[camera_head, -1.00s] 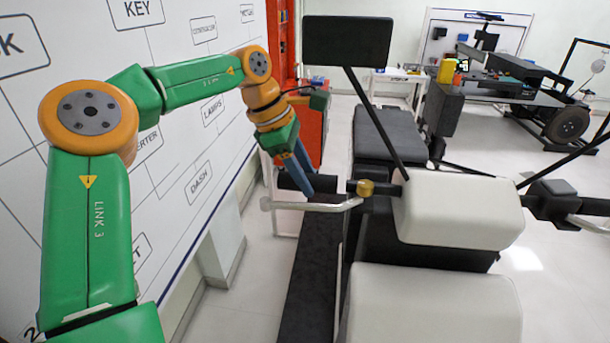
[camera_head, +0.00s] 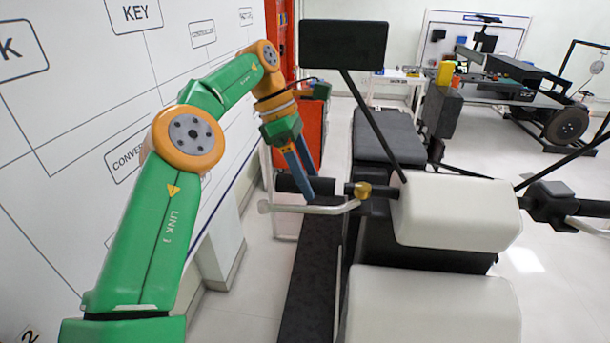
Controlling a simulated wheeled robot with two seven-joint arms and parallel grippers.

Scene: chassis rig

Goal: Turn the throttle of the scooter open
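The scooter's throttle grip (camera_head: 291,184) is a black cylinder on the left end of the handlebar, left of a brass-coloured fitting (camera_head: 362,190). A pale brake lever (camera_head: 320,209) runs just in front of it. My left gripper (camera_head: 306,190) has blue fingers that point down at the grip. One finger crosses in front of the grip and hides part of it. The fingers are at the grip, but I cannot tell whether they are closed on it. The white scooter body (camera_head: 458,212) is right of the handlebar fitting. My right gripper is not in view.
A dark screen (camera_head: 345,45) on a thin post stands above the handlebar. A white labelled wall board (camera_head: 90,90) is close along my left arm. A red cabinet (camera_head: 312,130) stands behind the gripper. The right handlebar end (camera_head: 590,207) is at the far right.

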